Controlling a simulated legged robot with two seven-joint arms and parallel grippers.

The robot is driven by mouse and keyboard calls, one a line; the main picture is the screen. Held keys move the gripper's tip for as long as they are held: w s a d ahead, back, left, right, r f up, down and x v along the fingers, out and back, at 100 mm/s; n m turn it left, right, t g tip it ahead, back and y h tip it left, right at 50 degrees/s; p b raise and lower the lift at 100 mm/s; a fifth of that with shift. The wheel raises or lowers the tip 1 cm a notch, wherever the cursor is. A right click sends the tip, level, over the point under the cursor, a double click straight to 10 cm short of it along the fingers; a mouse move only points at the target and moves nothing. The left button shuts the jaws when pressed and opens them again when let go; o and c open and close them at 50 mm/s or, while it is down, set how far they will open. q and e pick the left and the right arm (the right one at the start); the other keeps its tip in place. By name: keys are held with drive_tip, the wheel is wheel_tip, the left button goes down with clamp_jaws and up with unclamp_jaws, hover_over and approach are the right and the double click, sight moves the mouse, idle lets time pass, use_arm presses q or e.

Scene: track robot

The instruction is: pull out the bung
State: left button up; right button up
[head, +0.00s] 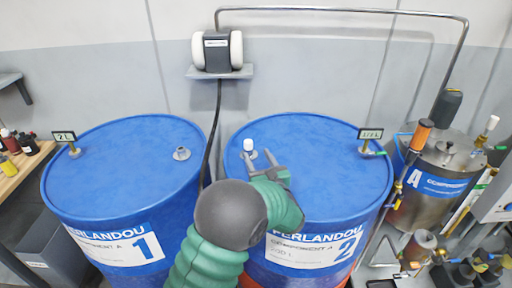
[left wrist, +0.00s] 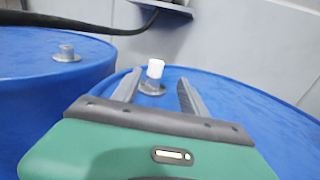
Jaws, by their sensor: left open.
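The white bung (head: 249,145) stands upright in a grey metal fitting on top of the blue drum marked 2 (head: 315,150). In the left wrist view the bung (left wrist: 155,69) shows just beyond the fingers, its fitting at its base. My left gripper (head: 258,156) is over drum 2, on the near side of the bung. Its two fingers are apart with nothing between them, and they point toward the bung. In the left wrist view the bung appears between the finger tips, nearer the left finger. Whether a finger touches the fitting I cannot tell. My right gripper is not in view.
A second blue drum marked 1 (head: 115,160) stands at left, with a bare metal fitting (head: 181,153) on top. A black hose (head: 213,130) runs down between the drums. A small gauge (head: 370,135) stands at drum 2's right edge. A steel tank (head: 435,180) and pipes are farther right.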

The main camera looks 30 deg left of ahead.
sight(251, 146)
use_arm(q)
drive_tip(key=x, duration=0.7)
drive_tip(key=shift+s+a+f, duration=0.1)
drive_tip(key=shift+s+a, duration=0.15)
drive_tip(key=shift+a, duration=0.2)
drive_tip(key=shift+w+a, duration=0.15)
drive_tip(key=shift+a, duration=0.2)
drive_tip(key=shift+d, duration=0.55)
drive_tip(key=shift+c, duration=1.4)
drive_tip(key=shift+d+r, duration=0.1)
drive_tip(key=shift+r, duration=0.15)
drive_tip(key=c, duration=0.5)
drive_tip(key=shift+a, duration=0.2)
clamp_jaws()
